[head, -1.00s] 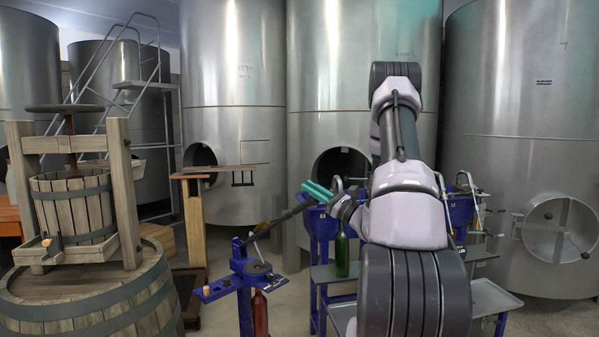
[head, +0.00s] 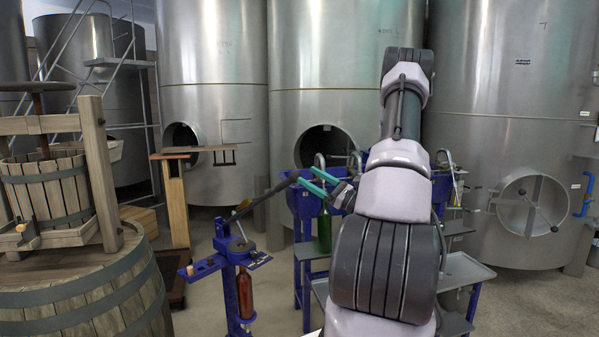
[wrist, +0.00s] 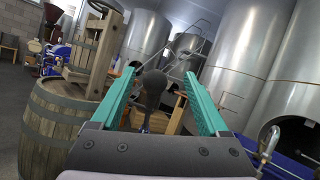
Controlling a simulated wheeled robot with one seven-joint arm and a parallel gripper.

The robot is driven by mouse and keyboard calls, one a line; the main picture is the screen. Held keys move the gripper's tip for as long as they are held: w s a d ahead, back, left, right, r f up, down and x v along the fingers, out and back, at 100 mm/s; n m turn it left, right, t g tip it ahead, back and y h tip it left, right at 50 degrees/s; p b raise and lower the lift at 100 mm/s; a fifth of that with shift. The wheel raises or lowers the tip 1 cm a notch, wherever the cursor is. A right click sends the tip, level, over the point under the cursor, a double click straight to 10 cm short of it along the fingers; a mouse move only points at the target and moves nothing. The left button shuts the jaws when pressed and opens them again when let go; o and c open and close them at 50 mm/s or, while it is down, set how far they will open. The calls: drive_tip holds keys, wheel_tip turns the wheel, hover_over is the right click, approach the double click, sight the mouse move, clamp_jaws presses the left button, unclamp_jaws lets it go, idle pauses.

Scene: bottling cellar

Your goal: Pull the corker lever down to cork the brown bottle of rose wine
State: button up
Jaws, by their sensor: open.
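The blue corker (head: 232,250) stands at lower left of centre in the head view. Its dark lever (head: 262,197) slants up to the right and ends in a thick grip. A reddish-brown bottle (head: 245,293) stands upright in the corker, below its head. My gripper (head: 306,177) is open, its teal fingers beside the lever's upper end. In the wrist view, the lever's rounded dark end (wrist: 153,83) shows between the two spread fingers (wrist: 158,76). I cannot tell whether either finger touches it.
A large barrel (head: 90,290) with a wooden press on it stands left of the corker. Blue-framed equipment with a green bottle (head: 324,232) and a grey tray (head: 465,270) are at right. Steel tanks line the back.

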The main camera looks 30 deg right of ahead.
drive_tip(key=shift+v, duration=1.4)
